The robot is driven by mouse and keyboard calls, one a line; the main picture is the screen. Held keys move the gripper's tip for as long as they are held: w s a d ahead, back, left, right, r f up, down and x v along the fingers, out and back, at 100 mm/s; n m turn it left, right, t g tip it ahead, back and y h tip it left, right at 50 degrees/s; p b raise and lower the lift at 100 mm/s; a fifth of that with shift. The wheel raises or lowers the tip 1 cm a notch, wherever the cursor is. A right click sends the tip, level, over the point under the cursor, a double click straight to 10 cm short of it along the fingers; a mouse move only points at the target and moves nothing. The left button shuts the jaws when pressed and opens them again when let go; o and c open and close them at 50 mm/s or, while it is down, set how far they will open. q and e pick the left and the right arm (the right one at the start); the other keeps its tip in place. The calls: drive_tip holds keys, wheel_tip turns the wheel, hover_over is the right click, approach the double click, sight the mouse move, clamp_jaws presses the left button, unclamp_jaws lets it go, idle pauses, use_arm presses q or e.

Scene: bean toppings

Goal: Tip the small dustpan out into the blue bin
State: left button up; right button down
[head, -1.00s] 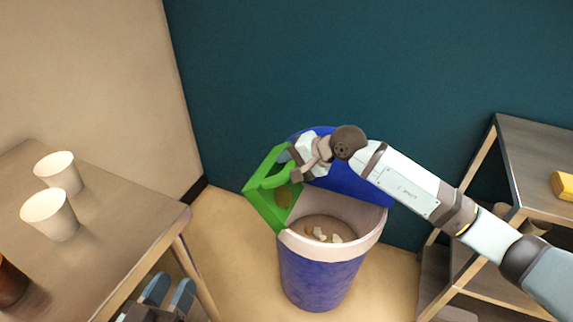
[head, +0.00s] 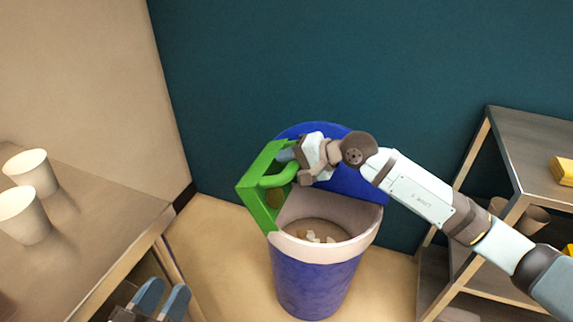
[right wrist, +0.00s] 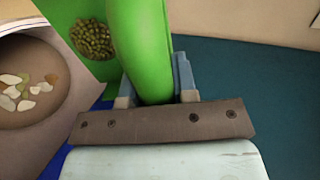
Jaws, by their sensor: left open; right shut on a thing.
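The green dustpan (head: 259,187) is tilted steeply at the left rim of the blue bin (head: 315,279). My right gripper (head: 287,157) is shut on its handle; the right wrist view shows the fingers on either side of the green handle (right wrist: 147,50). A clump of greenish-brown beans (right wrist: 92,39) still lies against the dustpan's face. The bin's lid stands open behind, and several pale and brown scraps (right wrist: 24,86) lie inside the bin. My left gripper (head: 163,297) is open and empty at the bottom edge of the head view, beside the table, apart from the bin.
Two white cups (head: 27,195) stand on the wooden table (head: 98,240) at left. A shelf (head: 525,155) at right holds a yellow object (head: 563,170) on top and brown cups (head: 531,221) below. Bare floor surrounds the bin; a teal wall is behind it.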

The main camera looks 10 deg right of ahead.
drive_tip(key=shift+s+d+f+b, duration=0.1)
drive_tip(key=shift+d+f+b, duration=0.1)
drive_tip(key=shift+b, duration=0.2)
drive_tip(key=b, duration=0.1)
drive_tip(key=d+y+b, duration=0.1)
drive_tip(key=b, duration=0.1)
drive_tip(key=shift+s+f+t, duration=0.25)
drive_tip(key=shift+f+t, duration=0.05)
drive_tip(key=shift+s+d+f+b, duration=0.15)
drive_tip(key=shift+b, duration=0.55)
use_arm(q)
drive_tip(key=shift+w+a+f+m+h+b, duration=0.15)
drive_tip(key=shift+w+a+f+m+b, duration=0.1)
drive_tip(key=shift+w+f+m+b, duration=0.4)
drive_tip(key=shift+w+a+f+m+h+b, duration=0.2)
drive_tip(key=shift+w+a+f+m+b, duration=0.1)
drive_tip(key=shift+f+m+b, duration=0.6)
drive_tip(key=shift+w+a+f+m+h+b, duration=0.15)
drive_tip(key=shift+w+a+f+m+b, duration=0.1)
drive_tip(key=shift+w+f+m+b, duration=0.5)
use_arm(e)
drive_tip(key=s+d+f+t+y, duration=0.3)
drive_tip(key=d+y, duration=0.1)
drive_tip(key=d, duration=0.1)
drive_tip(key=shift+s+d+y, duration=0.15)
drive_tip(key=shift+s+y, duration=0.15)
use_arm(q)
drive_tip(key=shift+s+r, duration=0.15)
drive_tip(key=shift+s, duration=0.1)
